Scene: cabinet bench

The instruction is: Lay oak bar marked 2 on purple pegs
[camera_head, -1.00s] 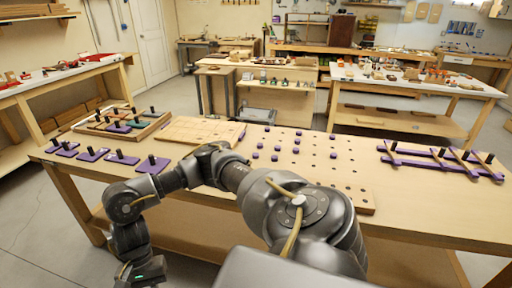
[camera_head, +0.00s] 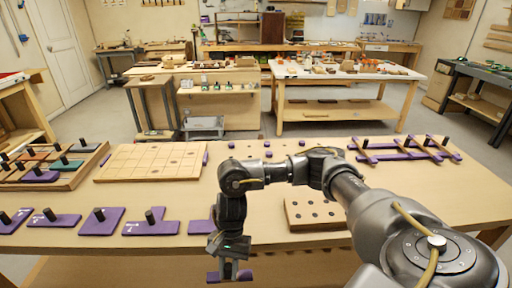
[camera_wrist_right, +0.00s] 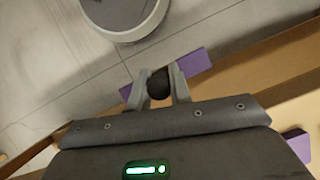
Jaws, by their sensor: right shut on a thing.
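My right gripper (camera_head: 230,262) points down at the bench's front edge. It is shut on the black knob (camera_wrist_right: 158,86) of a purple piece (camera_head: 243,275); the purple piece also shows in the right wrist view (camera_wrist_right: 194,62), behind the fingers. Light oak-coloured bars (camera_head: 362,150) lie across purple rails (camera_head: 388,157) at the bench's right; I cannot read a 2 on any. Small purple pegs (camera_head: 268,154) stand on a board behind my right arm, which hides part of them. My left gripper is out of view.
Several purple pieces with black knobs (camera_head: 100,220) line the bench's front left. A wooden tray (camera_head: 75,178) of coloured pieces and a gridded board (camera_head: 150,162) lie behind them. A drilled block (camera_head: 312,212) is right of my gripper. Bare bench top (camera_head: 265,205) shows between.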

